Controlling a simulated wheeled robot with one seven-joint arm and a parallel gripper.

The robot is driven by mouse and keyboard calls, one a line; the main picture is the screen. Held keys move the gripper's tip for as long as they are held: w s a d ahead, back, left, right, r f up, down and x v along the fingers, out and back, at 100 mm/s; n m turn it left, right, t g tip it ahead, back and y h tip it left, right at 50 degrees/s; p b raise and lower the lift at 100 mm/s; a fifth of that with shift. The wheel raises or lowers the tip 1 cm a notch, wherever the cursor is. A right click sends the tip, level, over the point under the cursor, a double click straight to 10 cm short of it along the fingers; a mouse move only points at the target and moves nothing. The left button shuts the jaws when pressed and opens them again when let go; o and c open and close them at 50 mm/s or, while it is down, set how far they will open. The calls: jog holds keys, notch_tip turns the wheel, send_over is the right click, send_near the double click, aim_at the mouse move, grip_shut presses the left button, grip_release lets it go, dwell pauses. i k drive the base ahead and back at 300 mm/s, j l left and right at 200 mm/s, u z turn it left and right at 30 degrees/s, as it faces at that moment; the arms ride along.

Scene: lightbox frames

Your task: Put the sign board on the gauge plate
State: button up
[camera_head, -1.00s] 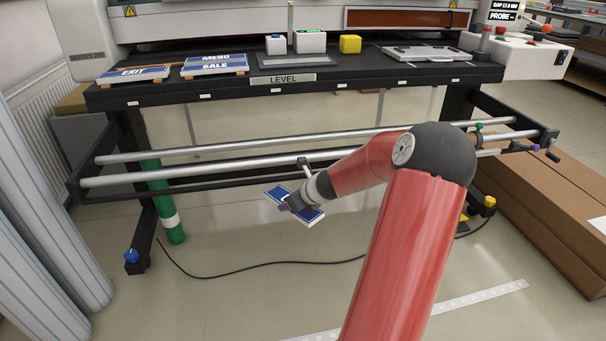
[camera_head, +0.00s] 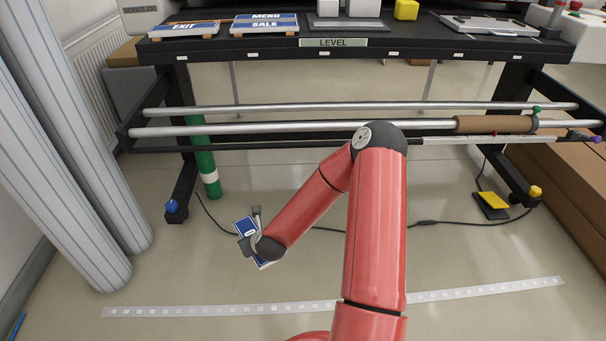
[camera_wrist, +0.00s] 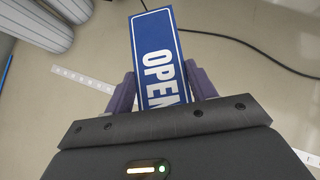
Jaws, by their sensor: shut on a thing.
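The sign board is a blue board with white letters reading OPEN. It shows large in the wrist view (camera_wrist: 155,38) and small in the head view (camera_head: 242,225). My gripper (camera_wrist: 160,80) is shut on it, with one finger against each long edge. In the head view my gripper (camera_head: 251,231) holds it tilted, low in front of the table and left of my arm. A flat grey plate (camera_head: 327,25) lies on the black table behind the LEVEL label; a silver plate (camera_head: 487,26) lies farther right. I cannot tell which is the gauge plate.
EXIT (camera_head: 183,29) and MENU/SALE boards (camera_head: 264,25) lie on the table's left. A yellow block (camera_head: 406,9) stands behind, between the plates. Metal rails (camera_head: 300,127) run below the black table (camera_head: 230,49). A cable and a yellow pedal (camera_head: 492,201) are on the floor.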

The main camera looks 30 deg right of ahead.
aim_at(347, 24)
jog(key=i+l, duration=0.15)
jog(key=l, duration=0.3)
jog(key=i+l+u, duration=0.15)
jog(key=l, duration=0.25)
jog(key=i+l, duration=0.1)
jog(key=l, duration=0.35)
jog(key=i+l+u, duration=0.15)
jog(key=l, duration=0.3)
jog(key=k, duration=0.05)
